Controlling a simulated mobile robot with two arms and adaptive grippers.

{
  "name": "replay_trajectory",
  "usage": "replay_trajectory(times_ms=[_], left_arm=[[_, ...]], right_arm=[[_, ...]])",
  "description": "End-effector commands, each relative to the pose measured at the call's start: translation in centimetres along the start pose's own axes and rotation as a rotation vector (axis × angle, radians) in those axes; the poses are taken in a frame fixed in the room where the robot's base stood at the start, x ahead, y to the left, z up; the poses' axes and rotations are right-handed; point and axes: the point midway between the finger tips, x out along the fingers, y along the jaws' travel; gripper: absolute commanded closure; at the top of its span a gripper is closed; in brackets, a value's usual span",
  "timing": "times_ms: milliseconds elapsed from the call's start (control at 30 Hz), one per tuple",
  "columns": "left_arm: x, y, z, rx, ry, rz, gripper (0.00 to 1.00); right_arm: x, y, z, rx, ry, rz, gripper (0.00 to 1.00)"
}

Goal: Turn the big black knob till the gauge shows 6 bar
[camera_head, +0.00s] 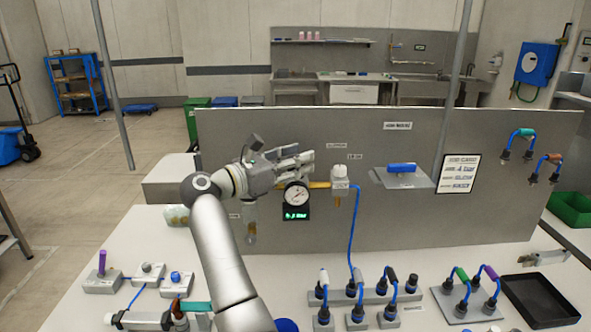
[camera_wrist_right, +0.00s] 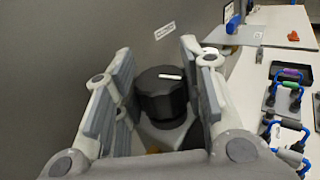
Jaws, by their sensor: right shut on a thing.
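The big black knob (camera_wrist_right: 165,95) sits between the two fingers of my right gripper in the right wrist view, with a white mark on its top. My right gripper (camera_wrist_right: 160,90) is shut on it. In the head view the right gripper (camera_head: 292,160) is at the grey panel just above the gauge, and it hides the knob. The round white gauge (camera_head: 297,195) has a dark digital display (camera_head: 296,213) with green digits below it. The needle and digits are too small to read surely. My left gripper is not in view.
The grey panel (camera_head: 400,220) stands upright behind the white table. A filter unit (camera_head: 340,185) with a blue hose is right of the gauge. Blue cable plugs (camera_head: 380,290) stand in front, and a black tray (camera_head: 540,300) lies at right. A small shelf (camera_head: 402,179) juts from the panel.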

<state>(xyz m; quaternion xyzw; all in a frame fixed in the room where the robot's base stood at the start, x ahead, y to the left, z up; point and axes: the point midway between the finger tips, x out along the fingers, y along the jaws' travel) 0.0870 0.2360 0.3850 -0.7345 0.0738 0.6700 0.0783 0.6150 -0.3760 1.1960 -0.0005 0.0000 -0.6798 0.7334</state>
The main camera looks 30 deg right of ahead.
Motion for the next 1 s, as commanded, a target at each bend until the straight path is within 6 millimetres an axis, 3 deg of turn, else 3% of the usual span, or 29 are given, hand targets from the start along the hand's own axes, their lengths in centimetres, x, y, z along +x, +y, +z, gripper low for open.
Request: replay_trajectory(times_ms=[467, 500, 667, 1000], left_arm=[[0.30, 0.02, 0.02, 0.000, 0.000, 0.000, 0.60], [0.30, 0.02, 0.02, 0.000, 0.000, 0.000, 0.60], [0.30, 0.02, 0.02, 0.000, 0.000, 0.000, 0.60], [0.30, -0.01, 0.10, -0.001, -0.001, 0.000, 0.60]], right_arm=[[0.01, 0.01, -0.13, -0.002, 0.003, -0.011, 0.86], [0.01, 0.01, -0.13, -0.002, 0.003, -0.011, 0.61], [0.02, 0.01, -0.10, -0.001, 0.002, -0.011, 0.41], [0.01, 0.02, 0.17, 0.001, 0.001, -0.011, 0.40]])
